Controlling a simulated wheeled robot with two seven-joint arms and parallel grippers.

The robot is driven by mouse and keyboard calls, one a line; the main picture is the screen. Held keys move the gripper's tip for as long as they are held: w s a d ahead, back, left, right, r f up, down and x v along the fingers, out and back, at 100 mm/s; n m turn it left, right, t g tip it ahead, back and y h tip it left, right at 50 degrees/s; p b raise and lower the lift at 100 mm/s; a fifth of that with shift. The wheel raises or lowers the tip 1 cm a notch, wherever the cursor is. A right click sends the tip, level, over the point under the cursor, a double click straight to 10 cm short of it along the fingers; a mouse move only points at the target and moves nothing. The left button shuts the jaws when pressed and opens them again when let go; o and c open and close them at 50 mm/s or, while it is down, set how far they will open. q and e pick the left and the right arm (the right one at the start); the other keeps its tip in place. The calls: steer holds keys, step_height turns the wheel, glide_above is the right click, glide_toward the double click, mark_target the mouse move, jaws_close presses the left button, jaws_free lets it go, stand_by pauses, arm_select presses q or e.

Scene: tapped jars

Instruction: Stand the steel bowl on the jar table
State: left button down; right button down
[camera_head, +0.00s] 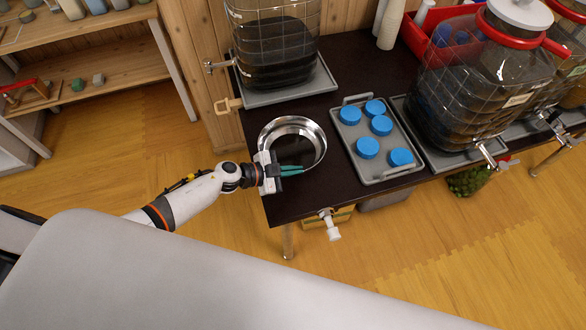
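The steel bowl (318,134) is round and shiny, with its opening up. It appears over the left part of the dark jar table (345,75), between a jar's tray and the grey tray of blue lids; its underside is hidden, so contact with the table cannot be told. My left gripper (292,170) is at the bowl's near left side. Its teal fingers lie close together over the near rim area and overlap the bowl. Whether they pinch the rim cannot be made out. My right gripper is not in view.
A large dark-filled jar (275,45) with a tap stands behind the bowl. A grey tray (384,178) with several blue lids (381,125) is to its right. Another tapped jar (480,80) stands farther right. A white fitting (329,224) shows below the table's front edge.

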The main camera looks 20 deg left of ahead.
arm_select(q)
steer(key=shift+w, duration=0.1)
stand_by(0.3)
steer(key=c, duration=1.6)
jaws_free()
steer(key=shift+f, duration=0.2)
steer(key=shift+r, duration=0.15)
steer(key=shift+p+v, duration=0.65)
steer(key=shift+v, duration=0.8)
steer(key=shift+p+v, duration=1.15)
steer(key=shift+v, duration=1.45)
